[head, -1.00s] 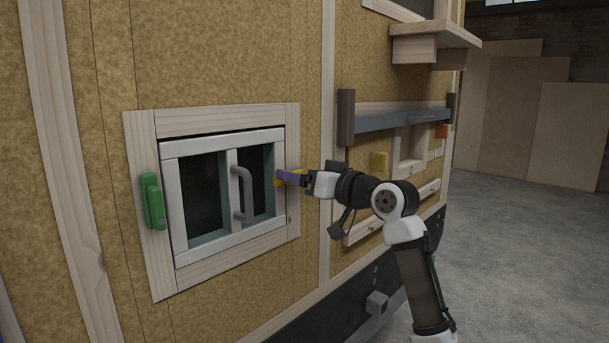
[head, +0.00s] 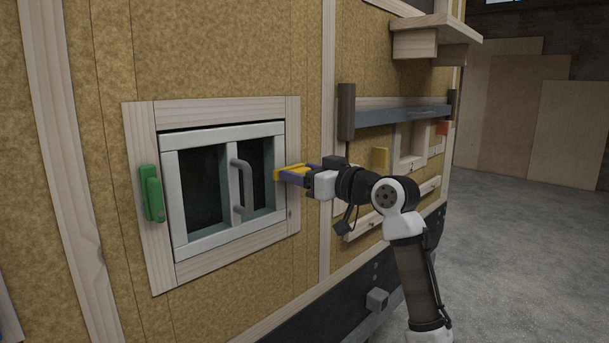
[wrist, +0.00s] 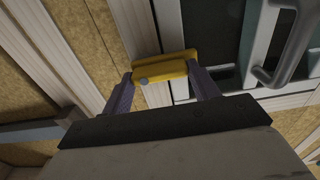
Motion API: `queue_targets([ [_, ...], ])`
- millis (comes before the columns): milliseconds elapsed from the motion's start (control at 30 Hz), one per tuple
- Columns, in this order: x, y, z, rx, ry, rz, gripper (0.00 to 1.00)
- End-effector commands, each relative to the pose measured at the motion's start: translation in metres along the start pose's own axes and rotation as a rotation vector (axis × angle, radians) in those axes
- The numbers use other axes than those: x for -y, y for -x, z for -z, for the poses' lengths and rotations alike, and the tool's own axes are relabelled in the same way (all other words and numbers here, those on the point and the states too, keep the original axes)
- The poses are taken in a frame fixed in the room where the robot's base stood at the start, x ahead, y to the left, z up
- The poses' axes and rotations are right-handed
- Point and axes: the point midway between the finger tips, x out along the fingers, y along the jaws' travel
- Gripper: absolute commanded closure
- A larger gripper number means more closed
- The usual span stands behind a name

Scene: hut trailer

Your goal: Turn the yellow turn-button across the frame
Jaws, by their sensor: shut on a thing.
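The yellow turn-button (head: 291,170) is on the right board of the wooden window frame (head: 210,110). In the wrist view the yellow turn-button (wrist: 165,70) lies crosswise over the board, its right end at the edge of the pale sash. A grey round head shows near its left end. My gripper (head: 288,177) is shut on it; in the wrist view the purple fingers of my gripper (wrist: 160,71) are at its two ends. The pale window sash (head: 231,191) with a grey handle (head: 241,187) sits inside the frame. Finger contact is partly hidden in the head view.
A green turn-button (head: 152,193) stands upright on the frame's left board. Open concrete floor (head: 520,250) lies to the right.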

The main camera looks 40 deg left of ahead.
Motion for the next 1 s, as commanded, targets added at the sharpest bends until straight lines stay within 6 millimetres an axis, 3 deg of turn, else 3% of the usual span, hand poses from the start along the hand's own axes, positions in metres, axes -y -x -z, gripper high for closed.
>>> queue_targets([
  [233,0.0,0.0,0.0,0.002,0.007,-0.001,0.63],
  [267,0.0,0.0,0.0,0.002,0.007,-0.001,0.39],
  [433,0.0,0.0,0.0,0.002,0.006,-0.001,0.18],
  [767,0.0,0.003,-0.001,0.001,0.004,-0.001,0.18],
  [1000,-0.001,0.042,-0.003,-0.001,0.004,-0.004,0.18],
])
